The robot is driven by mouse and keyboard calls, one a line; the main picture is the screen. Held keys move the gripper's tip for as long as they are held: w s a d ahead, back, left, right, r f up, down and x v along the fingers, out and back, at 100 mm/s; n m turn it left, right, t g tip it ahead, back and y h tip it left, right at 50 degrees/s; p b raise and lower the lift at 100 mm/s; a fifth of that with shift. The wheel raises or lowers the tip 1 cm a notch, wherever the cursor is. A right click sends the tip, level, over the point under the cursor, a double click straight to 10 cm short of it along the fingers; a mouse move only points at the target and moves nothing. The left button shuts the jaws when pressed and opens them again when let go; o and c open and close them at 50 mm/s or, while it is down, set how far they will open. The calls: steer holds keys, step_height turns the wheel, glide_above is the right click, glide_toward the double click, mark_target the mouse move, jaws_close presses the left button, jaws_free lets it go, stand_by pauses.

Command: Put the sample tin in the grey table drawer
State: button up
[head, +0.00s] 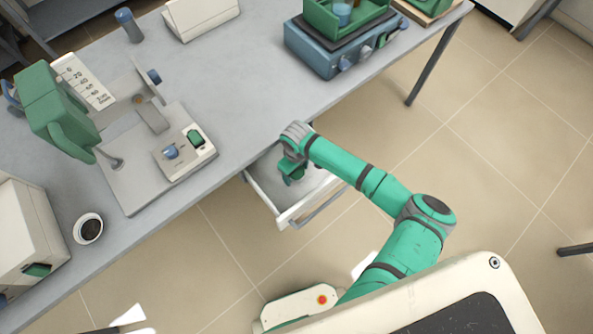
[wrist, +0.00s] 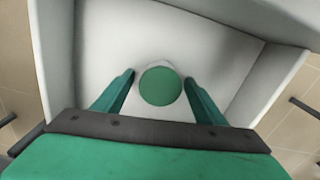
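The sample tin, seen as a round green lid (wrist: 160,86), stands in the drawer in the wrist view; I cannot tell whether it rests fully on the floor. The table drawer (head: 264,196) is pulled out from under the grey table, with white-grey walls that also show in the wrist view (wrist: 283,88). My gripper (head: 291,178) reaches down into the drawer. In the wrist view its two green fingers (wrist: 160,80) are spread on either side of the tin, with a visible gap on each side. The tin is not discernible in the head view.
The grey table (head: 240,85) carries a green-and-grey instrument (head: 150,165), a cup of dark contents (head: 88,229), a blue-grey device with a green tray (head: 325,45) and a small blue-grey cylinder (head: 128,25). The tiled floor (head: 500,150) right of the drawer is clear.

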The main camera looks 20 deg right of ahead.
mark_target(297, 171)
step_height(297, 171, up, 12)
steer(key=shift+r, duration=0.2)
stand_by(0.4)
stand_by(0.5)
